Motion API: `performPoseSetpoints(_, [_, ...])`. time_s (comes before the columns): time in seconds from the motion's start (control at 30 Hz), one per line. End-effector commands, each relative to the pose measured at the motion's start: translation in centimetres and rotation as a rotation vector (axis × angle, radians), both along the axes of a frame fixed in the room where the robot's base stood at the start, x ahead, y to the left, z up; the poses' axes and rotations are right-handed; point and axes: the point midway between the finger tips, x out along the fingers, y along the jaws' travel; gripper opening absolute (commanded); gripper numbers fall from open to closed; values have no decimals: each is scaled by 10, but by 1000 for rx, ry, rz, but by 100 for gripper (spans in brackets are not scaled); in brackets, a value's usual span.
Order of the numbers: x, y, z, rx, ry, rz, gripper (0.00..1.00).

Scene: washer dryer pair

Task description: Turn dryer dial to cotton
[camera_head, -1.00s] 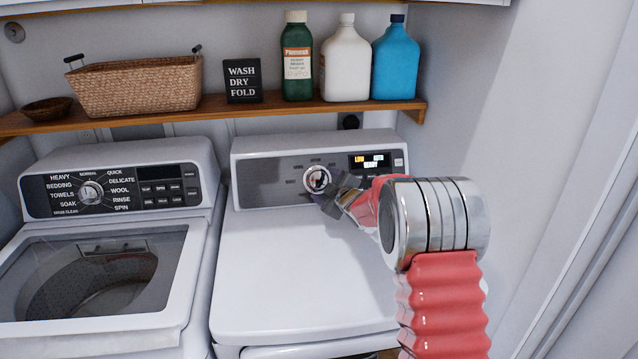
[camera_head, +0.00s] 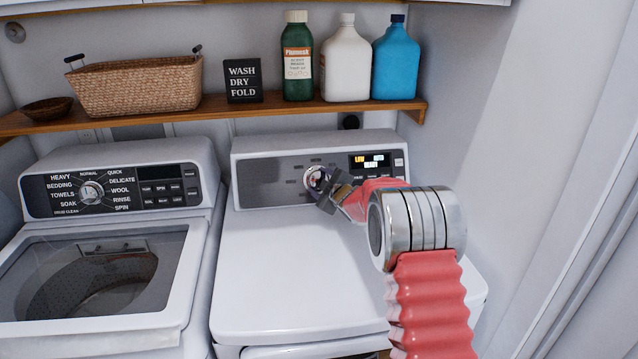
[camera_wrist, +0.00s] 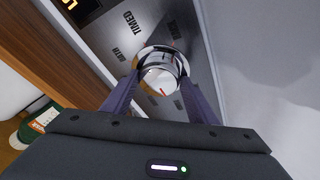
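The dryer dial (camera_head: 315,177) is a round silver knob on the grey control panel of the right-hand machine. My gripper (camera_head: 326,190) is right at the dial and covers its lower right part in the head view. In the wrist view the dial (camera_wrist: 160,74) lies between the tips of my two fingers (camera_wrist: 160,90), which stand apart on either side of it. I cannot tell whether they touch it. A small red mark shows on the dial's face. The label TIMED is readable beside it; other labels are too blurred to read.
The dryer's lit display (camera_head: 375,162) is right of the dial. The washer (camera_head: 105,190) with its own dial stands left. Above, a wooden shelf (camera_head: 200,112) holds a basket, a sign and 3 bottles. The dryer top (camera_head: 290,270) is clear.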

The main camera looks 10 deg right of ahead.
Motion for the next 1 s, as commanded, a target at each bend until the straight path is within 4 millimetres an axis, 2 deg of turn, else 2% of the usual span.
performPoseSetpoints(0.07, [0, 0, 0, 0, 0, 0, 47])
performPoseSetpoints(0.33, [0, 0, -1, 0, 1, 1, 28])
performPoseSetpoints(0.37, [0, 6, -1, 0, 1, 2, 28])
performPoseSetpoints(0.67, [-1, 2, -2, 24, 2, -10, 28])
performPoseSetpoints(1.0, [-1, 3, -2, 166, 2, -87, 28])
